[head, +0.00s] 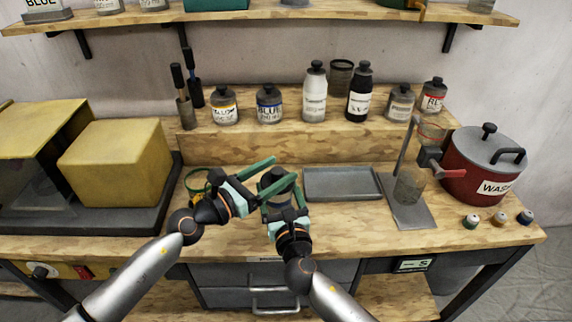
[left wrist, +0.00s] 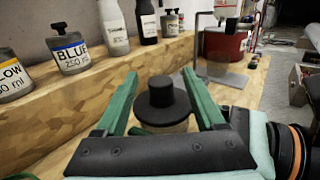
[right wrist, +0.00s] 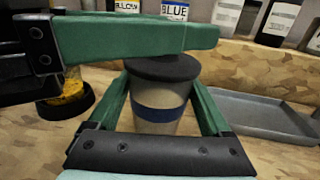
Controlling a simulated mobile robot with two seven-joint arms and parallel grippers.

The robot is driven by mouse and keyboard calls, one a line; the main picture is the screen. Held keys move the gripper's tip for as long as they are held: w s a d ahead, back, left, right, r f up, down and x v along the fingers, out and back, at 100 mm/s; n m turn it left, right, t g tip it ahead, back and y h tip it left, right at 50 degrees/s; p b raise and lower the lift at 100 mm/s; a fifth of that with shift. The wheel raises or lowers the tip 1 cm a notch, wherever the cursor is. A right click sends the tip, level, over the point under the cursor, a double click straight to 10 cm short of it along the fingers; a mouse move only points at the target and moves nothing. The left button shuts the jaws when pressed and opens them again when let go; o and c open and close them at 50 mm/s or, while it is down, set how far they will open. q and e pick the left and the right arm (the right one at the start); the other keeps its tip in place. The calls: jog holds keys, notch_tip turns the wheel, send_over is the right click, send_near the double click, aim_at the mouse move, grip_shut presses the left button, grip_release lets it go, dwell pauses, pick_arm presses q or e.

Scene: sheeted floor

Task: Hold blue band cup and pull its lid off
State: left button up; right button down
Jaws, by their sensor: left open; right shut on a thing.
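The blue band cup (right wrist: 158,108) stands on the bench, pale with a blue stripe, between the fingers of my right gripper (right wrist: 160,105), which is shut on its body. Its dark lid (left wrist: 163,100) with a raised knob is on top of the cup. My left gripper (left wrist: 160,95) is open, with its green fingers on either side of the lid. In the head view the lid (head: 272,178) shows between the two grippers, and the cup's body is mostly hidden. In the right wrist view a left finger crosses in front of the lid's upper part.
A grey tray (head: 342,183) lies right of the cup. A stand with a beaker (head: 409,187) and a red pot (head: 482,165) are further right. Labelled bottles (head: 269,105) line the raised shelf behind.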

aim_at(282, 168)
pick_arm(q)
jog(key=shift+x, duration=1.9)
jog(key=shift+c, duration=0.2)
grip_shut()
jog(key=shift+r, duration=0.15)
jog(key=shift+r, duration=0.95)
jog(key=shift+s+r, duration=0.1)
jog(key=shift+r, duration=0.05)
jog(key=shift+r, duration=1.9)
